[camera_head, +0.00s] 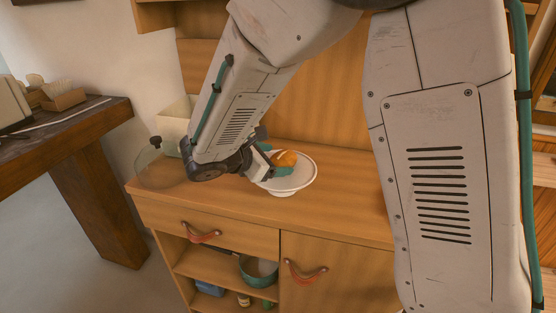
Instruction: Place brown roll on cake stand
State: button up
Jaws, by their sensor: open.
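The brown roll (287,156), orange-brown with a lighter stripe, is at the white cake stand (302,181), over the left rear part of its plate. I cannot tell whether its underside rests on the plate. My gripper (275,159) reaches in from the left, low over the stand, with its teal fingertips around the roll. The jaws are open. The near finger hides the lower part of the roll, and the gripper hides the left part of the plate.
The stand is on a wooden cabinet top (345,205). A glass dome (157,168) with a dark knob and a cream box (176,122) stand at the left. The cabinet has leather pulls (203,236) and an open shelf with a bowl (258,271). The top's front right is clear.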

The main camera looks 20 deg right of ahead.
jog(key=v, duration=1)
jog(key=s+d+r+m+g+y, duration=0.45)
jog(key=s+d+m, duration=0.35)
jog(key=s+d, duration=0.3)
jog(key=s+d+m+y, duration=0.3)
jog(key=s+m+y, duration=0.4)
jog(key=s+m, duration=0.4)
jog(key=s+t, duration=0.1)
jog(key=s, duration=0.3)
